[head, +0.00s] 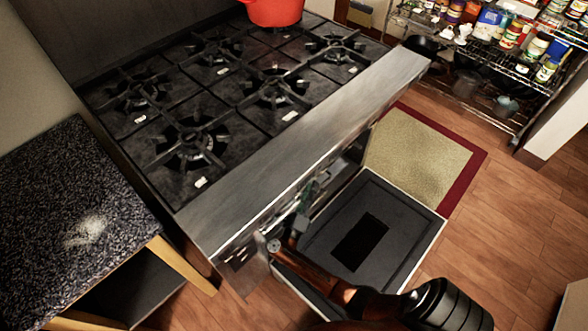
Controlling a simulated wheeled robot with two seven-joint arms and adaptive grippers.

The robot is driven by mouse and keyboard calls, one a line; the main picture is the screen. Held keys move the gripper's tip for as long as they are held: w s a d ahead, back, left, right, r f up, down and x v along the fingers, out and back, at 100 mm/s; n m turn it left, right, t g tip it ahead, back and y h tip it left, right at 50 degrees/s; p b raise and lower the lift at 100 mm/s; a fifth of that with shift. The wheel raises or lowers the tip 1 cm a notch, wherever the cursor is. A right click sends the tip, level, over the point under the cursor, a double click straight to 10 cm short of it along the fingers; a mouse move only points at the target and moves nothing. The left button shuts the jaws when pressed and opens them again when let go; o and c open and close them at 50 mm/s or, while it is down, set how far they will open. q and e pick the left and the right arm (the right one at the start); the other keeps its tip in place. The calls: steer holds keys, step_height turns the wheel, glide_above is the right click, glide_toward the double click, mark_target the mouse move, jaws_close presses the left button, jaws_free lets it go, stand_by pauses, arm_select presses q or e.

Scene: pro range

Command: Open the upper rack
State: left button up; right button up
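The oven door (411,221) hangs open and flat below the range's steel front ledge (300,141), with a dark window in its middle. The oven's inside shows only as a narrow dark gap under the ledge, and I cannot make out the upper rack there. My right arm comes in from the lower right over the open door. My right gripper (305,193) is at the oven opening, just under the ledge. It is small and partly dark, so its fingers and any contact with a rack are unclear. My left gripper is not in view.
The black cooktop (235,84) has several burners, with a red pot (275,10) at the back. A speckled counter (70,200) stands at the left. A wire shelf (500,60) with jars stands at the upper right. A mat (410,150) lies on the open wood floor (510,235).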

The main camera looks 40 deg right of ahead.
steer(key=x, duration=0.2)
steer(key=b+x, duration=0.1)
steer(key=x, duration=0.4)
steer(key=shift+s+d+r, duration=0.1)
steer(key=shift+s+d, duration=0.15)
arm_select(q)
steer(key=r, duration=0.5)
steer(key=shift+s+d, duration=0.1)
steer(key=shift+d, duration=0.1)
arm_select(e)
steer(key=shift+w+d+r, duration=0.1)
steer(key=shift+w+d, duration=0.1)
steer(key=shift+d, duration=0.1)
steer(key=shift+c, duration=0.2)
jaws_close()
